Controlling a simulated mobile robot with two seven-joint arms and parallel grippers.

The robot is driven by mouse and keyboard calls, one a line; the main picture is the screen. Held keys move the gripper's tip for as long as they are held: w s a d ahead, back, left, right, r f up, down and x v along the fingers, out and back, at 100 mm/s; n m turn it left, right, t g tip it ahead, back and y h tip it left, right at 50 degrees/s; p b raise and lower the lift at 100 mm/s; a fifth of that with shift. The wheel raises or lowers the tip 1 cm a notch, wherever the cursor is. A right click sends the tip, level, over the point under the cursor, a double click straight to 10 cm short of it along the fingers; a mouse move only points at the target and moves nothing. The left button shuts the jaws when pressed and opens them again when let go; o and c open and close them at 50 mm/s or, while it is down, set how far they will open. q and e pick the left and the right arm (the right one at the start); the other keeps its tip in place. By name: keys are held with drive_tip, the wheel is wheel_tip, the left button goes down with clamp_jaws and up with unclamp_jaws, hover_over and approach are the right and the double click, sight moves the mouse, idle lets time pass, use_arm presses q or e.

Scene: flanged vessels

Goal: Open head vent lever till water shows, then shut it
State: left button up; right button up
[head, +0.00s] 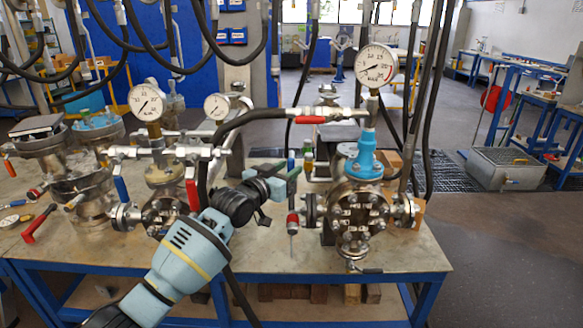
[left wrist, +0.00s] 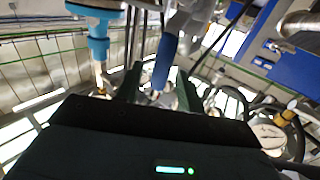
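The right flanged vessel (head: 356,207) stands on the bench with a blue fitting (head: 364,160) and a pressure gauge (head: 376,66) above it. A blue-handled lever (head: 291,161) hangs at its left; I cannot tell if it is the head vent lever. A red lever (head: 311,120) lies along the upper pipe. My left gripper (head: 289,178) is at the blue lever. In the left wrist view, the blue lever (left wrist: 165,62) stands between my left fingers (left wrist: 158,90), with gaps visible on both sides. No water is visible. My right gripper is out of view.
Another gauged vessel (head: 160,205) with red and blue levers stands left on the bench (head: 285,300). Black hoses (head: 432,110) hang around the right vessel. A grey trough (head: 505,168) stands on the floor at right.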

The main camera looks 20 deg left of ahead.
use_arm(q)
drive_tip(key=shift+x, duration=1.15)
clamp_jaws()
